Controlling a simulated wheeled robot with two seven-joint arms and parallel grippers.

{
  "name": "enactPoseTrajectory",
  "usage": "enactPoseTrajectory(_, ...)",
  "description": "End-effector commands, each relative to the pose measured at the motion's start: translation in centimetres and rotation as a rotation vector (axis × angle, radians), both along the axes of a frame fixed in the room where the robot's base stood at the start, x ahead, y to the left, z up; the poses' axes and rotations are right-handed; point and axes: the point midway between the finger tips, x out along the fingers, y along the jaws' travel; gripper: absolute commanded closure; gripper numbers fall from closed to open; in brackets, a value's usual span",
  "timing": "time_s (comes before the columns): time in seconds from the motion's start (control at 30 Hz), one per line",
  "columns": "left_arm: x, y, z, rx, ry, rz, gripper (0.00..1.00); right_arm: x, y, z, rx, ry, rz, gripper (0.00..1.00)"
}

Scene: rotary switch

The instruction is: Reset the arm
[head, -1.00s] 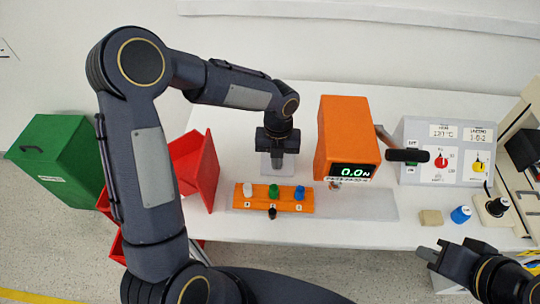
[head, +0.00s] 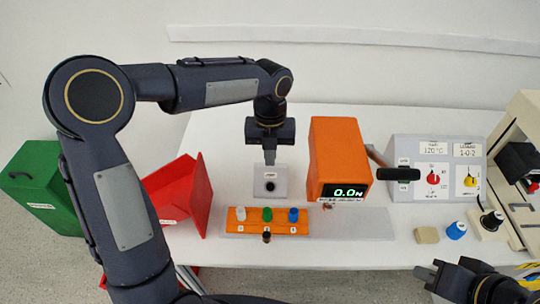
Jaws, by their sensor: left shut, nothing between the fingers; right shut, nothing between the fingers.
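My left gripper (head: 270,157) points down at the back of the white table (head: 330,260), its fingers shut with nothing between them. A small grey plate with a round black knob (head: 270,186) stands just in front of and below its fingertips. My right gripper (head: 427,273) is at the lower right by the table's front edge, shut and empty. A grey control box (head: 440,194) at the right carries a red rotary knob (head: 433,179) and a yellow rotary knob (head: 470,181), with labels above them. Neither gripper touches the box.
An orange box (head: 338,150) with a display reading 0.0N stands mid-table, a black-handled lever (head: 397,174) beside it. An orange block (head: 267,228) holds white, green and blue pegs. A red bin (head: 185,200) and green bin (head: 48,178) are left. A beige block (head: 426,235) and blue cap (head: 456,230) lie right.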

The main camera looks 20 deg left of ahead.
Motion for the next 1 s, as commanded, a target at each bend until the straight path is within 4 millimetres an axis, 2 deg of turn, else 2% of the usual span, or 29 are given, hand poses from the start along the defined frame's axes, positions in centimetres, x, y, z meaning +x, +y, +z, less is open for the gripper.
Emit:
enactPoseTrajectory(0.43,-0.1,0.1,0.1,0.0,-0.001,0.008,1.0,0.0,0.0,0.0,0.0,0.0,0.0,1.0)
enactPoseTrajectory(0.57,-1.2,1.1,1.3,0.0,-0.022,0.16,1.0,0.0,0.0,0.0,0.0,0.0,0.0,1.0)
enactPoseTrajectory(0.67,-3.5,2.9,3.0,-0.01,-0.055,0.453,1.0,0.0,0.0,0.0,0.0,0.0,0.0,1.0)
enactPoseTrajectory(0.8,-8.3,5.6,5.2,-0.078,-0.086,1.037,1.0,0.0,0.0,0.0,0.0,0.0,0.0,1.0)
enactPoseTrajectory(1.0,-15.4,7.8,6.0,-0.275,-0.007,1.904,1.0,0.0,0.0,0.0,0.0,0.0,0.0,1.0)
